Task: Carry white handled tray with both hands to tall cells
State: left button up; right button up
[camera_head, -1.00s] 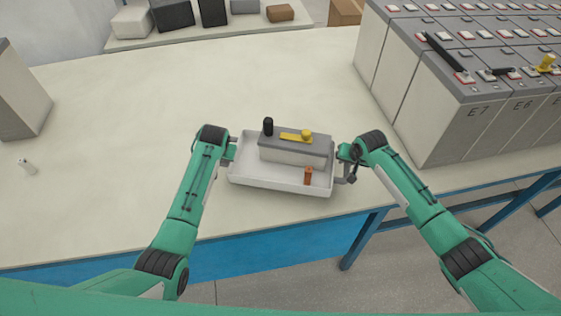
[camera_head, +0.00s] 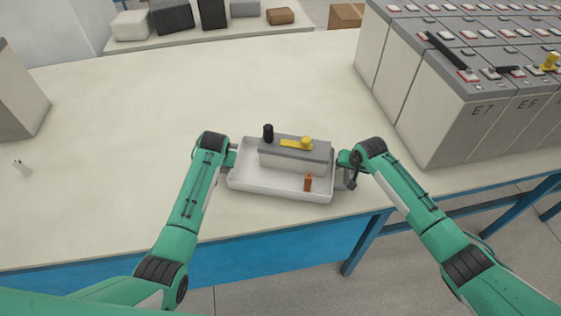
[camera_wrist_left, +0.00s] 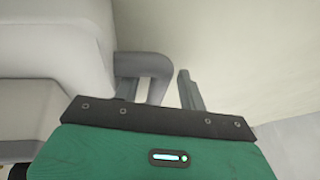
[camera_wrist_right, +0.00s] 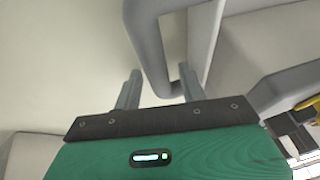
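The white handled tray (camera_head: 270,188) is near the table's front edge in the head view. It carries a grey-topped white block (camera_head: 293,158) with a yellow piece (camera_head: 295,143), a black cylinder (camera_head: 268,132) and a small orange-brown piece (camera_head: 308,183). My left gripper (camera_head: 231,156) and right gripper (camera_head: 347,162) are at its two ends. The left wrist view shows a grey handle (camera_wrist_left: 157,68) between the fingers, and the right wrist view shows the other handle (camera_wrist_right: 150,40) likewise. Tall cells (camera_head: 455,120), marked E7 and E6, stand at the right.
The tabletop (camera_head: 120,110) is clear in the middle and left. A black-handled tool (camera_head: 450,53) lies on the cells. A back shelf (camera_head: 240,33) holds several boxes.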

pick_arm(q)
jog(key=shift+r, duration=0.1)
jog(key=v, duration=1.1)
jog(key=shift+s+r, duration=0.15)
jog(key=shift+r, duration=0.2)
pick_arm(e)
jog(key=v, duration=1.2)
pick_arm(q)
jog(key=shift+s+a+p, duration=0.25)
jog(key=shift+a+p, duration=0.5)
jog(key=shift+a, duration=0.2)
jog(key=shift+s+a+p, duration=0.25)
jog(key=shift+a+p, duration=0.45)
jog(key=shift+a, duration=0.3)
jog(key=shift+s+a+p, duration=0.2)
jog(key=shift+a+p, duration=0.55)
jog(key=shift+a, duration=0.2)
pick_arm(e)
jog(key=shift+r, duration=2.25)
jog(key=shift+d, duration=0.1)
